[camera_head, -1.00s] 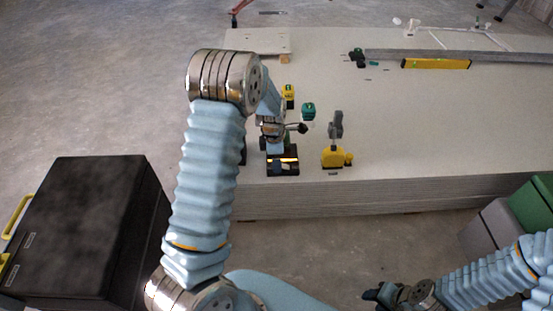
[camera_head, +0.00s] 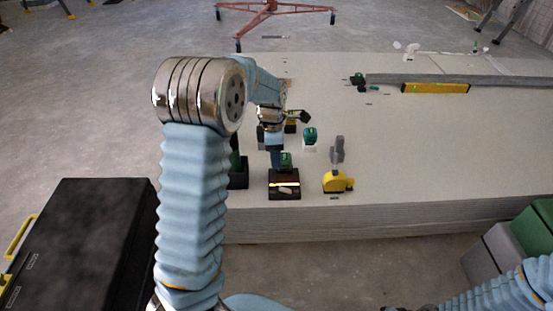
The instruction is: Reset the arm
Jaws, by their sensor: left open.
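My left arm rises from the bottom left of the head view and bends at its elbow over the near left corner of the panel stack. Its forearm reaches away above the stack. My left gripper (camera_head: 299,117) is small and dark, points right above the panel, and is open with nothing visible in it. A black tool with a green part (camera_head: 286,186) stands below it near the front edge. Only a dark sliver of my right gripper (camera_head: 396,308) shows at the bottom edge, so its jaws cannot be read.
The panel stack (camera_head: 430,150) carries a yellow tool with a grey top (camera_head: 336,181), a green-topped item (camera_head: 310,136) and a yellow level (camera_head: 435,88). A black case (camera_head: 85,240) stands at left, green and grey boxes (camera_head: 495,255) at right. A red stand (camera_head: 275,10) is behind.

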